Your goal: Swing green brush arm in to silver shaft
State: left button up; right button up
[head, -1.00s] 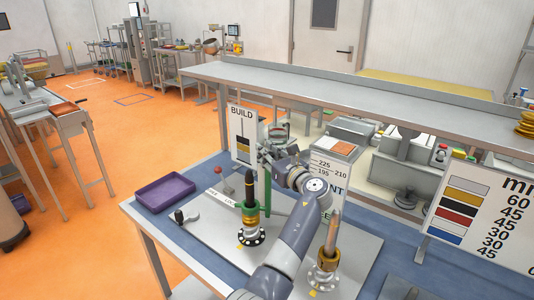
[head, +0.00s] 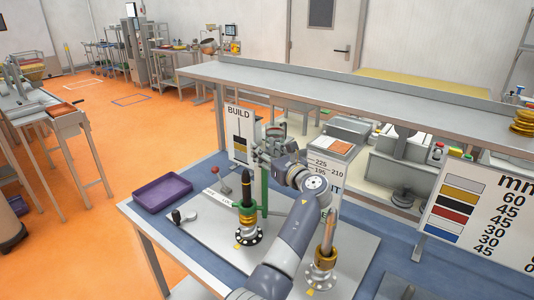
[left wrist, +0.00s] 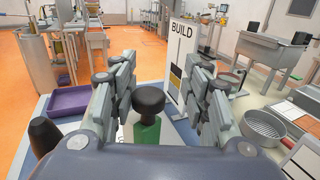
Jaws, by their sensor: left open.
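A green upright post (head: 265,190) stands behind the dark-tipped left shaft (head: 246,190) on the grey plate. Green parts also show around that shaft's middle and low beside the post. The paler right shaft (head: 330,222), with a gold collar and silver base, stands at the plate's front right. My left gripper (head: 272,150) is open above the post. In the left wrist view, a black knob on a green block (left wrist: 147,132) lies between the spread fingers (left wrist: 163,100), with no clear contact. The dark shaft tip (left wrist: 45,136) is at left. My right gripper is not in view.
A purple tray (head: 162,194) lies at the table's left. A red-knobbed lever (head: 215,171) and a black-knobbed crank (head: 178,216) are near the left shaft. The BUILD board (head: 239,135) stands close behind my gripper. A raised shelf (head: 330,87) crosses behind.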

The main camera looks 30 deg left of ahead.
pick_arm(q)
notch_tip(320, 180, up, 9)
jog(key=shift+r, duration=0.15)
